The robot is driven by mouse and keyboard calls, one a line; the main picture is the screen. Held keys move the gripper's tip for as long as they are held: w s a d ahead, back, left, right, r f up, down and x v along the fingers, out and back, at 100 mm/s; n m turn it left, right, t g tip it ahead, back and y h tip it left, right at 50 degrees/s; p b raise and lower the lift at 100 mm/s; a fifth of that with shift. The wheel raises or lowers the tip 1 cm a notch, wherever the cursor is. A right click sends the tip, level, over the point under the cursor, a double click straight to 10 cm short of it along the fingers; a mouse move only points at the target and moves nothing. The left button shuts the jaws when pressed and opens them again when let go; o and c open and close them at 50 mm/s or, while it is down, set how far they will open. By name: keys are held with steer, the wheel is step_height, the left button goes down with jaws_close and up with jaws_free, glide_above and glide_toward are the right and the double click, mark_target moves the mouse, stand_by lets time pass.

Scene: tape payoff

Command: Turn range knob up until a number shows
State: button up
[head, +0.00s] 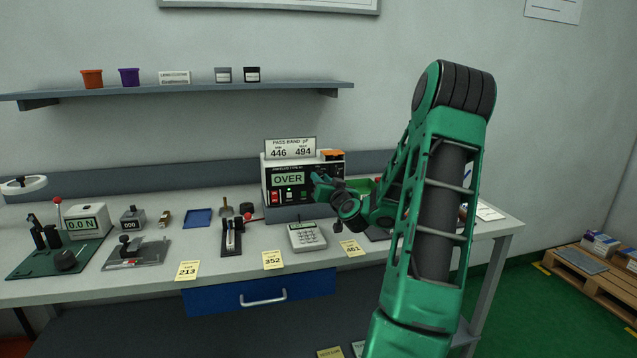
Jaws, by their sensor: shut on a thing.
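The meter (267,190) stands at the back of the bench with a white case and a dark front panel. Its green display (288,179) reads OVER. A red switch and small lit green parts sit below the display. My gripper (319,181) reaches in from the right and is shut at the right part of the meter's front panel. The range knob is hidden behind the gripper's fingers, so its pointer and setting cannot be seen. A card (290,148) on top of the meter reads PASS BAND pF, 446 and 494.
A calculator-like keypad (307,236) lies in front of the meter. Yellow tags (273,260) line the bench's front edge. A force gauge (88,222) and small fixtures stand left. A shelf (190,90) with small pots hangs above.

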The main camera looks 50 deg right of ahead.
steer(key=shift+w+a+m+h, duration=0.1)
steer(key=shift+m+h, duration=0.1)
steer(key=shift+m, duration=1.95)
steer(key=shift+w+a+m+h, duration=0.1)
steer(key=shift+m+h, duration=0.1)
steer(key=shift+m, duration=1.95)
steer(key=o, duration=1)
steer(key=shift+s, duration=0.1)
steer(key=shift+s, duration=0.1)
